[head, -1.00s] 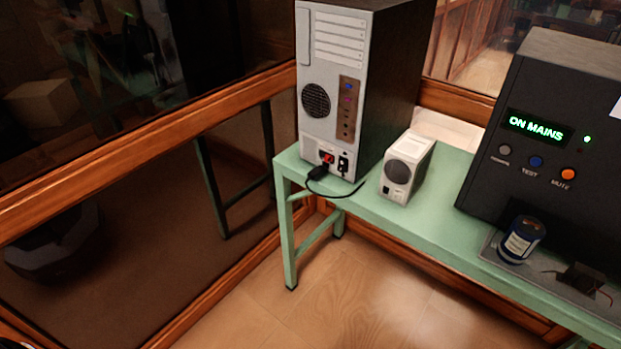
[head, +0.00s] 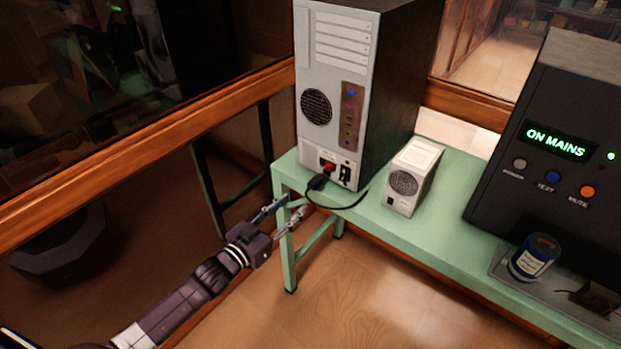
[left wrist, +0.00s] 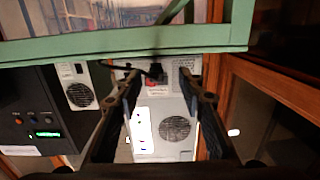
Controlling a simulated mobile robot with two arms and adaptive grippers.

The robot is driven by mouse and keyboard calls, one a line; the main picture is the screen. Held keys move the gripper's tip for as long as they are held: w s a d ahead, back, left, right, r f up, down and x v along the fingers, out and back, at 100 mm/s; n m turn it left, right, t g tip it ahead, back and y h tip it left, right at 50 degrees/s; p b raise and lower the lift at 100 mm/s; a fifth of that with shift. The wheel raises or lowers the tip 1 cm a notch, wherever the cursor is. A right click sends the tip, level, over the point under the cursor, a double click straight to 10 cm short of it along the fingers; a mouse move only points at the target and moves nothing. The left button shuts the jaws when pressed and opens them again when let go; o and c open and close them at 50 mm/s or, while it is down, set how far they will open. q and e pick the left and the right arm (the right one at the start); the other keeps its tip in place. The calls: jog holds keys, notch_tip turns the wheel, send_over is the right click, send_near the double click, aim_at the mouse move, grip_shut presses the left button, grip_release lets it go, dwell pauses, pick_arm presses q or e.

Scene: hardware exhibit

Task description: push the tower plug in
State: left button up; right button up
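The tower (head: 342,95) stands upright on the green table, its panel with vents, ports and a red switch (head: 328,165) facing me. The black tower plug (head: 317,182) is at the panel's bottom, just below the red switch, with a black cable curving right. I cannot tell how deep it sits. My left gripper (head: 289,207) is open and empty, left of and below the plug, by the table's left end. The left wrist view shows the scene upside down, with the plug (left wrist: 156,70) between the open fingers, beyond their tips. My right gripper is not in view.
The green table (head: 440,232) has its edge and leg close to my left gripper. A small white box (head: 412,177) stands right of the tower. A dark unit reading "ON MAINS" (head: 556,145) and a blue can (head: 534,257) are further right. A wood-framed glass wall runs along the left.

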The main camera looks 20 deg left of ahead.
aim_at(311, 186)
pick_arm(q)
jog(key=shift+t+h, duration=0.3)
jog(key=w+d+r, duration=0.1)
jog(key=w, duration=0.1)
jog(key=w+d, duration=0.1)
jog(key=w, duration=0.2)
jog(key=w+d+r, duration=0.1)
jog(key=w, duration=0.1)
jog(key=shift+w+d+r, duration=0.2)
jog(key=shift+w+r, duration=0.1)
grip_shut()
